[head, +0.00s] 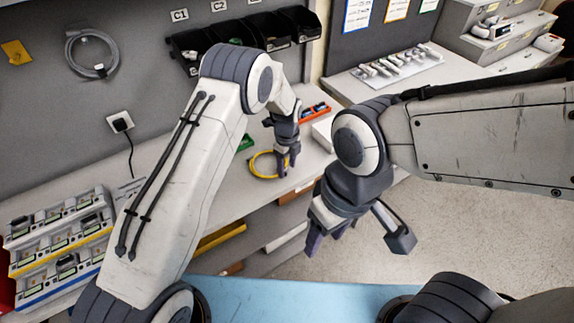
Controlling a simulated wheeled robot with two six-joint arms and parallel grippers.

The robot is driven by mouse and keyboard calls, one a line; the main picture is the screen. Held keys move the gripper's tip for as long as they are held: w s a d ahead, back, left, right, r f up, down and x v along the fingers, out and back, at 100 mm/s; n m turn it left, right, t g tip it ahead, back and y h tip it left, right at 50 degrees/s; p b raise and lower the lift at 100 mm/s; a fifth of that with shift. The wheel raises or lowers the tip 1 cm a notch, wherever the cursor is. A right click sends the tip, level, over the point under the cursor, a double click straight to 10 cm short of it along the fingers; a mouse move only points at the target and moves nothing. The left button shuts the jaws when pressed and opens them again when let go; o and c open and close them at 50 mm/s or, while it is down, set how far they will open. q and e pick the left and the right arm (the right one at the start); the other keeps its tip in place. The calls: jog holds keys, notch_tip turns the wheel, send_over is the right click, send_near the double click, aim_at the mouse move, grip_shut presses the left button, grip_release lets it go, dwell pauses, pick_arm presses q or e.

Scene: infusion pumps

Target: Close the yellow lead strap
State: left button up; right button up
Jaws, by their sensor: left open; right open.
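The yellow lead (253,168) lies as a coiled loop on the far bench top, near its front edge. Its strap is too small and too covered to make out. My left gripper (284,171) points down at the right side of the loop, its fingers overlapping the lead in the head view. It is open, and I cannot tell whether it touches the lead. My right gripper (356,239) is open and empty, in front of the bench and over the floor, apart from the lead.
Black bins (245,45) hang on the wall. Stacked pump units (60,245) stand at left. A grey cable (101,69) hangs on the wall. A side bench (455,70) stands at right.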

pick_arm(q)
grip_shut()
jog(key=shift+w+a+f+g+h+b, duration=0.1)
jog(key=shift+w+a+g+h+b, duration=0.15)
jog(key=shift+h+b, duration=0.4)
jog(key=h+b, duration=0.1)
jog(key=b, duration=0.1)
jog(key=g+h+b, duration=0.1)
jog(key=b, duration=0.1)
jog(key=a+g+h+b, duration=0.1)
jog(key=b, duration=0.1)
jog(key=shift+w+f+g+b, duration=0.15)
jog(key=shift+w+g+b, duration=0.1)
jog(key=shift+w+b, duration=0.1)
jog(key=shift+a+r+g+h+b, duration=0.2)
jog(key=shift+g+h+b, duration=0.3)
jog(key=shift+h+b, duration=0.45)
jog(key=shift+r, duration=0.1)
grip_release()
